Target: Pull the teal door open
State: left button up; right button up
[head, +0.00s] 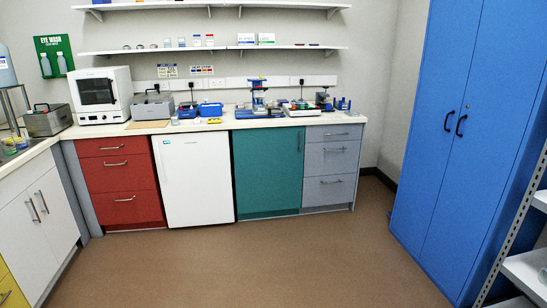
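The teal door (267,172) is the front of a base cabinet under the back bench, between a white fridge-like unit and grey drawers. It looks shut, flush with its neighbours. Neither of my grippers is in view, and nothing touches the door.
The white unit (194,180) and red drawers (118,182) stand left of the door, grey drawers (330,168) right. A tall blue cabinet (450,140) and a metal shelf rack (525,267) stand at right. Brown floor (250,265) before the door is clear.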

aim_at(268, 162)
jog(key=i, duration=3.75)
